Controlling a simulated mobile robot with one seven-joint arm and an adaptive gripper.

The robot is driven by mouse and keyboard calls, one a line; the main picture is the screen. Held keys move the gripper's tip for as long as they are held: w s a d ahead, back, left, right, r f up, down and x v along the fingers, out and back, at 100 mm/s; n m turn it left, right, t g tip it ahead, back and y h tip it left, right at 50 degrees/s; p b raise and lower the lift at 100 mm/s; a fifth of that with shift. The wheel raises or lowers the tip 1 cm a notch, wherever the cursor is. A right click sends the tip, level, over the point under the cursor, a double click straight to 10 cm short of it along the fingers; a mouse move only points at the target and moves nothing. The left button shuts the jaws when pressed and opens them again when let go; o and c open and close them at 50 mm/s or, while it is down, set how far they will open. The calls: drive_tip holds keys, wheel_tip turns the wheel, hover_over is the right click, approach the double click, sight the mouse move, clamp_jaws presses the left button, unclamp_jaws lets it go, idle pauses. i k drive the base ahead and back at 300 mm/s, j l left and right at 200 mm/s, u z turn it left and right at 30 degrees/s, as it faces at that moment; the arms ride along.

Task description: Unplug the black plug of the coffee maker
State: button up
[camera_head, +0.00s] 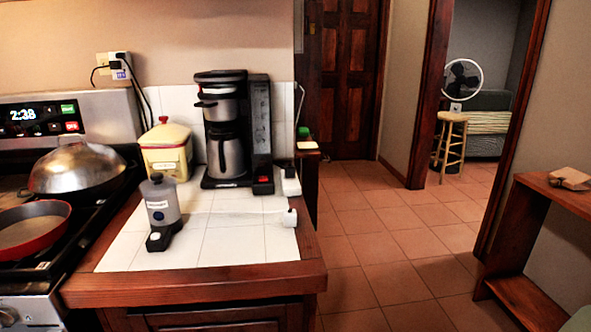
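The coffee maker (221,115), black with a steel carafe, stands upright on the white tiled counter against the wall. A wall outlet (113,58) with a white adapter is on the wall at the upper left, above the stove's back panel. A small black plug (115,65) sits in it, and dark cords run from the outlet, some down behind the stove and counter. I cannot trace which cord belongs to the coffee maker. My gripper is not in view.
A cream canister (166,150) and a grey grinder-like device (160,208) stand on the counter (235,245) left of the coffee maker. The stove at left holds a domed lid (77,168) and a red pan (33,228). Tiled floor (385,225) to the right is open; a wooden shelf (525,230) stands far right.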

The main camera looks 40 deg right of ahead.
sight(289, 169)
drive_tip(key=l+u, duration=0.35)
drive_tip(key=l, duration=2.05)
drive_tip(key=l+u, duration=0.4)
drive_tip(key=l, duration=2.15)
drive_tip(key=i+j, duration=0.4)
